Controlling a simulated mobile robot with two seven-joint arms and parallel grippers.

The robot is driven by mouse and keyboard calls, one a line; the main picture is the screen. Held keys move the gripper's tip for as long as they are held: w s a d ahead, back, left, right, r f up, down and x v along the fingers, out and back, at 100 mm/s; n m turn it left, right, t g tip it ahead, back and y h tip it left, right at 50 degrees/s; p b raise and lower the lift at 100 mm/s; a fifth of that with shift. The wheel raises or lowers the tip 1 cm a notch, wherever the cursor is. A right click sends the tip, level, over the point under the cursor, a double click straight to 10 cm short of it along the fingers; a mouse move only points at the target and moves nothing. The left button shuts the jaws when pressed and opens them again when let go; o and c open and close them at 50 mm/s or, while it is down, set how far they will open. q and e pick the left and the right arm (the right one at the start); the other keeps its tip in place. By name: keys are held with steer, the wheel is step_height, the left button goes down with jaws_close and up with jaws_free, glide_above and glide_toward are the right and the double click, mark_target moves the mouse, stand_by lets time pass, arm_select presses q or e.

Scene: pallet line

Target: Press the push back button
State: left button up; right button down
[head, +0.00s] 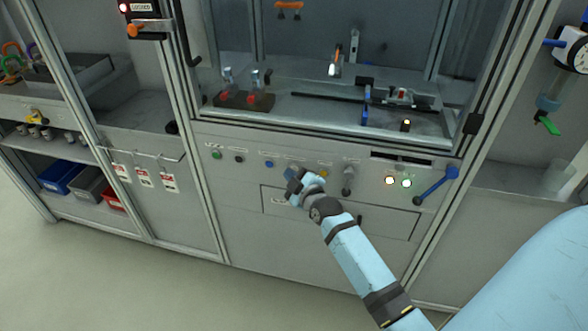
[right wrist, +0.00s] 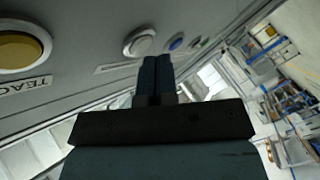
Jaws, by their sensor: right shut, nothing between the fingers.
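A row of push buttons runs along the grey panel below the cabinet window. The head view shows a green button (head: 217,155), a dark button (head: 239,159), a blue button (head: 269,164) and a yellow button (head: 323,174). My right gripper (head: 291,174) is shut and empty at the panel, between the blue and yellow ones. In the right wrist view its fingertips (right wrist: 155,60) are close to a white button (right wrist: 140,41); contact cannot be told. That button's label is unreadable, and my gripper hides it in the head view. My left gripper is not in view.
A drawer front (head: 385,222) lies below. The floor in front is clear.

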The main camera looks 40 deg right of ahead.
steer(key=shift+w+d, duration=0.3)
stand_by(0.5)
stand_by(0.4)
steer(key=shift+s+a+p, duration=0.55)
steer(key=shift+a+p, duration=0.05)
steer(key=shift+p, duration=0.1)
steer(key=s+a+p, duration=0.3)
steer(key=shift+s+a, duration=0.15)
steer(key=shift+a, duration=0.25)
stand_by(0.6)
